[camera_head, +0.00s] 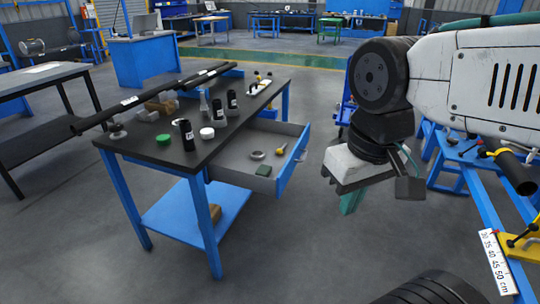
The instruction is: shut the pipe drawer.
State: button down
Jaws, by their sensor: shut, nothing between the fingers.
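The drawer (238,146) is pulled out from the right side of a black-topped blue workbench (160,156). Its blue front panel (292,162) faces right, toward my arm. Inside the grey drawer lie a ring (257,155), a yellow-handled tool (284,151) and a small green block (263,170). A long dark pipe (150,97) lies across the bench top. My gripper (352,200) hangs to the right of the drawer front, apart from it. Its fingers are shut and point downward, partly hidden by the wrist.
Dark bottles (187,135), a green cap (163,140) and a white lid (207,133) stand on the bench. A blue frame with a ruler (493,262) is at the right. A grey table (40,80) stands at the left. Floor between drawer and gripper is clear.

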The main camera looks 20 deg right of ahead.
aim_at(234, 165)
jog(key=i, duration=1)
jog(key=z, duration=0.35)
